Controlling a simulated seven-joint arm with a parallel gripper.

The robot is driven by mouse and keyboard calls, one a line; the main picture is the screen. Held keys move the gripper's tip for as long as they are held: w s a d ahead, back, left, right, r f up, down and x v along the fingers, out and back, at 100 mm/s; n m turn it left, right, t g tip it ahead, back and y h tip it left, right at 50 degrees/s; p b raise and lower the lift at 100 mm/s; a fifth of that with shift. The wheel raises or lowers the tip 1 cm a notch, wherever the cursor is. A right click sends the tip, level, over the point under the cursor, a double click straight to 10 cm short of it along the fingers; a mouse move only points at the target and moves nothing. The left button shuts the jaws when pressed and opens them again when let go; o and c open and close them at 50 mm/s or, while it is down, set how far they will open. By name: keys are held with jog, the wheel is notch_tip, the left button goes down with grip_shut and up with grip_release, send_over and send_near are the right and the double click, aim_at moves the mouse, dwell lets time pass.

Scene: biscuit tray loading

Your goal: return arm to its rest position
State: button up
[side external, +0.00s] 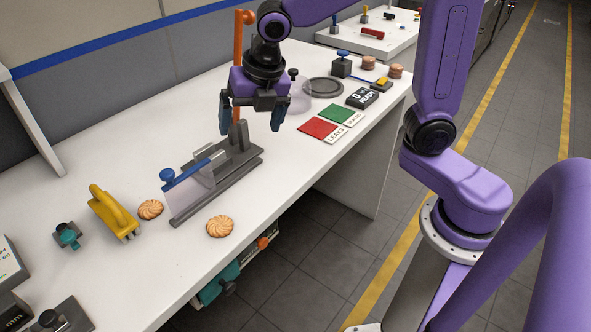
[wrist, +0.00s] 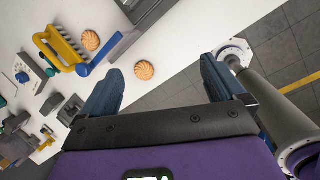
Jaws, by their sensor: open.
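My gripper (side external: 251,117) is open and empty, held above the table behind the grey fixture. Its two blue-grey fingers stand apart in the wrist view (wrist: 158,85), with nothing between them. One biscuit (side external: 220,226) lies flat on the white table (side external: 330,170) near its front edge. Another biscuit (side external: 150,209) lies between the yellow tool and the fixture. Both biscuits also show in the wrist view, the first (wrist: 144,70) and the second (wrist: 90,40), away from the fingers.
The grey fixture (side external: 213,185) with a blue-knobbed lever and an orange post (side external: 238,60) stand below and behind my gripper. A yellow-handled tool (side external: 113,212) stands left.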

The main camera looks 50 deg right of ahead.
jog(key=s+d+f+m+g, duration=0.1)
jog(key=s+d+m, duration=0.3)
jog(key=s+m, duration=0.4)
jog(key=s+d+f+m+g, duration=0.2)
jog(key=s+m, duration=0.7)
jog(key=s, duration=0.7)
jog(key=shift+d+f, duration=0.6)
jog(key=shift+d, duration=0.45)
